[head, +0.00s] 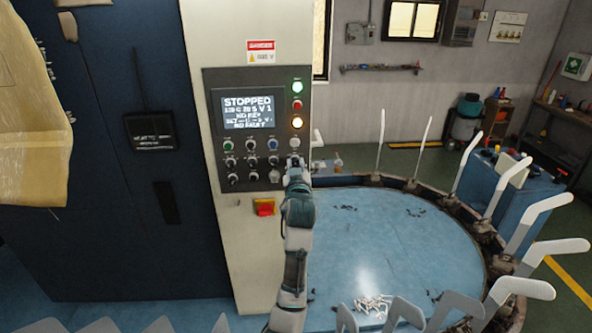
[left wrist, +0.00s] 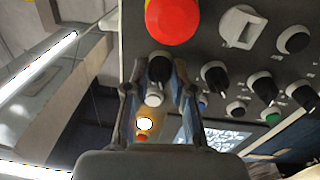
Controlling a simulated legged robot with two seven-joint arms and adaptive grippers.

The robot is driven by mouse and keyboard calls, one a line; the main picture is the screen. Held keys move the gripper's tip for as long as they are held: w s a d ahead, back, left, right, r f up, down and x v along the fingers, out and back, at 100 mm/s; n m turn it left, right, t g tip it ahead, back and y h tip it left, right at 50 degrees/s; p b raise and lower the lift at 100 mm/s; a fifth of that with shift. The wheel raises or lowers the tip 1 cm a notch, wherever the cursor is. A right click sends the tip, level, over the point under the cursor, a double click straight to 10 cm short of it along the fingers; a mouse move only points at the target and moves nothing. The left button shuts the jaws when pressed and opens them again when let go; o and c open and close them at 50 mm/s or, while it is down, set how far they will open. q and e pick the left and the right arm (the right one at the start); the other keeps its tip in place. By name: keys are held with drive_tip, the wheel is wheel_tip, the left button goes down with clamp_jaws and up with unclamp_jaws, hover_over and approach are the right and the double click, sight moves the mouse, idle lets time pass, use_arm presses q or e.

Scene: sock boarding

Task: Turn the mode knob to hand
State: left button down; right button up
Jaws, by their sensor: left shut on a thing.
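The mode knob (left wrist: 159,69), a black selector knob on a pale round collar, sits between my left fingers in the left wrist view. My left gripper (left wrist: 158,88) is shut on it, with one finger on each side. Its label cannot be read. In the head view my left gripper (head: 294,162) is at the lower right of the dark control panel (head: 208,84) and hides the knob. My right gripper is in neither view.
A large red button (left wrist: 172,20) and a pale key-like switch (left wrist: 242,27) lie close to the gripper. Several black knobs (left wrist: 215,76) are beside it. The screen (head: 248,108) reads STOPPED. A round blue table (head: 385,240) with upright white sock forms (head: 380,140) stands at the right.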

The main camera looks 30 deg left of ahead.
use_arm(q)
drive_tip(key=shift+n+b, duration=0.45)
drive_tip(key=shift+n, duration=1.75)
drive_tip(key=c, duration=1)
unclamp_jaws()
drive_tip(key=shift+o, duration=0.2)
drive_tip(key=shift+d, duration=0.1)
drive_tip(key=v, duration=1.2)
drive_tip(key=shift+w+d+f, duration=0.15)
